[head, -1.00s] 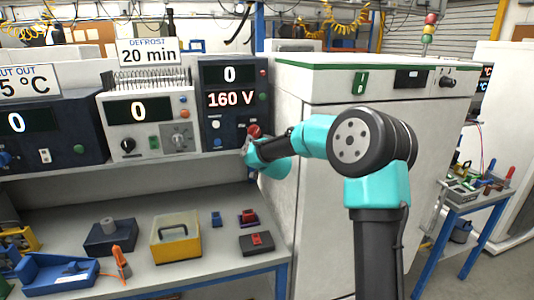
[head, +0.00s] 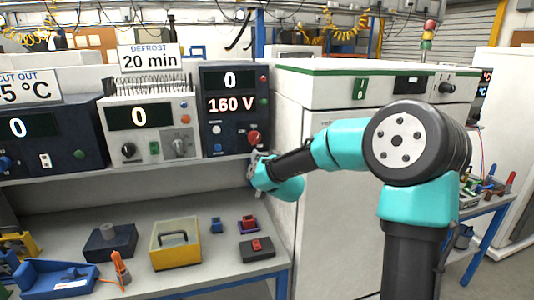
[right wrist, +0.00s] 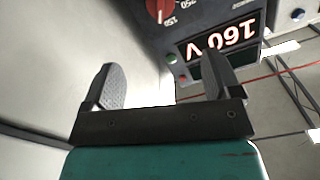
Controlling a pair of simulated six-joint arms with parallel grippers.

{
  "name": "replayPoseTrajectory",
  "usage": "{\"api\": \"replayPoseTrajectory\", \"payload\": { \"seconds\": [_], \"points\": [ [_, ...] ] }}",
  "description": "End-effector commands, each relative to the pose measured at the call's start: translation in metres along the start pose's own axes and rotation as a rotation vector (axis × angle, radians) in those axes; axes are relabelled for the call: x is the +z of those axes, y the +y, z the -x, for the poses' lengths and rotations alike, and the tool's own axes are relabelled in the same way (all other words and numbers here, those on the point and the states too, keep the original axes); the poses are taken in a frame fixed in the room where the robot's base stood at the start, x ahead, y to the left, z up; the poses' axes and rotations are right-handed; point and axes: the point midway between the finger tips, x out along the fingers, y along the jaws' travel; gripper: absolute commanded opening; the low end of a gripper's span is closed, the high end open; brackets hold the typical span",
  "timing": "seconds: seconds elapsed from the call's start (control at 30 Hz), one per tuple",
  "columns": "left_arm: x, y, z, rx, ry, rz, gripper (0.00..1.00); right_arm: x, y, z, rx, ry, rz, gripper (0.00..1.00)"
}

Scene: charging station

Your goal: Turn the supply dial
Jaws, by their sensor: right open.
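The supply dial (head: 254,138) is a red knob at the lower right of a dark supply unit (head: 222,133), whose display reads 160 V. It also shows at the top edge of the right wrist view (right wrist: 159,9), partly cut off, with a printed scale around it. My right gripper (head: 257,161) is just below the dial in the head view. In the right wrist view its two fingers (right wrist: 160,80) are spread apart with nothing between them, clear of the dial. My left gripper is not in view.
A shelf edge (head: 110,176) runs under the instruments. A white unit with a dial (head: 127,149) stands left of the supply. A large white cabinet (head: 325,105) stands close on the right. The bench below holds a yellow box (head: 160,259) and small parts.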

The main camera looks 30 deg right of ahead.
Motion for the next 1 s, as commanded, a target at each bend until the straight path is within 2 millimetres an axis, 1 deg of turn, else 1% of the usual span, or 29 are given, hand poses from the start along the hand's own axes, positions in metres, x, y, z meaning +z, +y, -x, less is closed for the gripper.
{"api": "replayPoseTrajectory", "payload": {
  "seconds": [0.17,0.27,0.5,0.7,0.83,1.0],
  "points": [
    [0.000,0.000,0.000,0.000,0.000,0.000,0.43,0.001,0.001,-0.001,0.001,0.006,0.010,0.84],
    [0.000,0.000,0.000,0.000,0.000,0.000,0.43,0.006,0.006,-0.004,0.003,0.030,0.049,0.84],
    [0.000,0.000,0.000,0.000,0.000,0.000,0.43,0.033,0.025,-0.015,-0.021,0.186,0.263,0.84],
    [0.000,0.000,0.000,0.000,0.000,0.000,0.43,0.056,0.031,-0.015,-0.069,0.333,0.406,0.84],
    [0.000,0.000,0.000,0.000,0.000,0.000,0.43,0.061,0.032,-0.013,-0.086,0.381,0.440,0.84],
    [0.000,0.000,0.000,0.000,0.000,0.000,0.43,0.061,0.032,-0.013,-0.089,0.388,0.444,0.84]
  ]
}}
